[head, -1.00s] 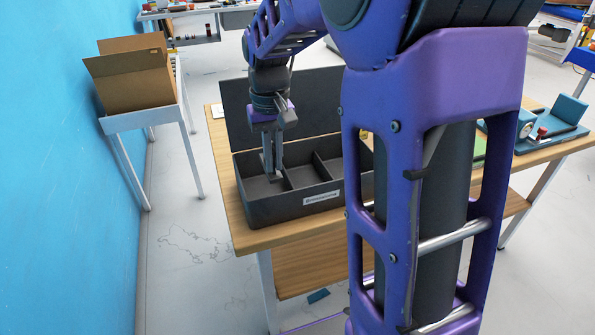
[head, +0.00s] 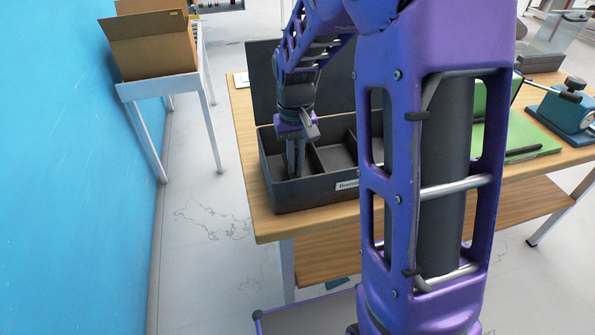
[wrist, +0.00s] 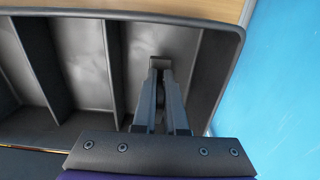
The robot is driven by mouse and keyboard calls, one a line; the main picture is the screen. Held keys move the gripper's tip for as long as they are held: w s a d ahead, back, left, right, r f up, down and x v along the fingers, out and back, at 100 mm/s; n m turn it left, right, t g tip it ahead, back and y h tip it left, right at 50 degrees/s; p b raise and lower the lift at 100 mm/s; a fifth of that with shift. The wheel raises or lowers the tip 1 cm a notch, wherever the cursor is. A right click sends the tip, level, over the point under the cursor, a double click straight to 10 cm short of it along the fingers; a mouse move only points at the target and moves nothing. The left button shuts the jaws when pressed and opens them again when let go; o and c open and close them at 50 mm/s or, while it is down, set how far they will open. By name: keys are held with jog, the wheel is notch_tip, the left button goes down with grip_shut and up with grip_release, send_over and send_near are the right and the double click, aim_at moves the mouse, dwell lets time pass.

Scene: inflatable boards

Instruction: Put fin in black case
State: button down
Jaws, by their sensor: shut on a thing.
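The black case (head: 318,192) stands open on the wooden table, with its lid raised at the back and dividers inside. It also fills much of the wrist view (wrist: 40,65). My gripper (head: 296,170) points down into its left-end compartment as the head view shows it. In the wrist view my gripper (wrist: 160,66) reaches into the end compartment near the blue wall, with its fingers close together. The fin is shut between the fingertips but cannot be made out, as the fingers hide it. The compartment floor around the fingertips looks bare.
The wooden table (head: 262,228) bears the case near its left end. A green board (head: 515,140) and a blue device (head: 570,108) lie to the right. A cardboard box (head: 150,45) stands on a side table by the blue wall (head: 60,180). My arm hides the case's right part.

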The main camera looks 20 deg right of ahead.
jog(key=shift+f, duration=1.35)
jog(key=c, duration=1)
grip_release()
jog(key=shift+f, duration=0.1)
notch_tip(320, 180, up, 12)
jog(key=shift+r+p, duration=0.15)
jog(key=shift+p, duration=0.9)
jog(key=shift+w, duration=0.1)
